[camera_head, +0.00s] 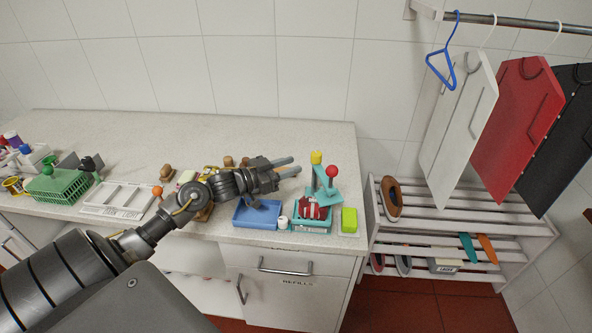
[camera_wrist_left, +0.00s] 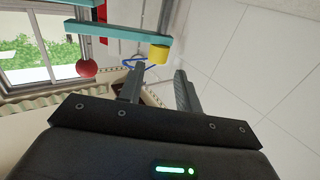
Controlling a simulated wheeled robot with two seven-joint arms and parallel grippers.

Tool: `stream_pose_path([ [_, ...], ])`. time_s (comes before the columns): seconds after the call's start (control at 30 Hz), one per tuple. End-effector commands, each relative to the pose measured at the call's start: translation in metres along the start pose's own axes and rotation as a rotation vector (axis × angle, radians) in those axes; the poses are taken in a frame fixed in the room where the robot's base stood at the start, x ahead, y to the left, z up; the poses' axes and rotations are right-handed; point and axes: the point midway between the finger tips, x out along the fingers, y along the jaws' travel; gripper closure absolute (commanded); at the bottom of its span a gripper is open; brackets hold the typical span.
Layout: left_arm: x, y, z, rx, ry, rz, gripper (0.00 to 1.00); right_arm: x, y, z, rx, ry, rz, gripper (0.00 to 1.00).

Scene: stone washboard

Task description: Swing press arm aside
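The press stands at the right end of the counter. It has a teal upright and arm (camera_head: 322,190), a yellow knob (camera_head: 317,157) and a red ball (camera_head: 332,171). Its teal base tray (camera_head: 312,227) holds a red and white item (camera_head: 313,210). My left gripper (camera_head: 294,166) is open and empty, just left of the yellow knob, its fingers pointing right. In the left wrist view the teal arm (camera_wrist_left: 110,38), yellow knob (camera_wrist_left: 159,54) and red ball (camera_wrist_left: 87,68) lie beyond the open fingers (camera_wrist_left: 157,82). No contact is visible. My right gripper is out of view.
A blue tray (camera_head: 247,219) sits below my left gripper, with a lime block (camera_head: 349,220) right of the press. A white grooved board (camera_head: 112,207) and green basket (camera_head: 62,184) lie further left. A slatted rack (camera_head: 450,220) stands beyond the counter's right edge.

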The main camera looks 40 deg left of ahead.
Motion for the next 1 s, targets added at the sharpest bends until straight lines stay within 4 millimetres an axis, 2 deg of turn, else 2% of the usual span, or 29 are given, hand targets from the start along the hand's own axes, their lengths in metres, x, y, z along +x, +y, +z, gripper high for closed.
stream_pose_path([
  [0.03,-0.004,-0.003,0.004,0.028,-0.030,0.009,0.73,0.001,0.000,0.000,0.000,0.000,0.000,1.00],
  [0.17,-0.020,0.000,0.019,0.141,-0.150,0.074,0.90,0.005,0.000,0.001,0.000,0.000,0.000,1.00],
  [0.23,-0.031,0.004,0.025,0.251,-0.210,0.121,0.99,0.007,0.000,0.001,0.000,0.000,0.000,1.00],
  [0.43,-0.072,0.017,0.032,0.711,-0.293,0.286,1.00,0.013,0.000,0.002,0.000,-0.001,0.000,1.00],
  [0.6,-0.102,0.029,0.021,1.124,-0.246,0.409,1.00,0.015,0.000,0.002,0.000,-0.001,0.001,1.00],
  [0.7,-0.107,0.036,0.009,1.304,-0.172,0.425,1.00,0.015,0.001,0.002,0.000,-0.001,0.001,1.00],
  [0.8,-0.104,0.042,-0.003,1.432,-0.096,0.403,1.00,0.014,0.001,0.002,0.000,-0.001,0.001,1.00],
  [1.0,-0.101,0.041,-0.010,1.570,-0.047,0.395,1.00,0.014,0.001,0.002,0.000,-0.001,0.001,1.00],
])
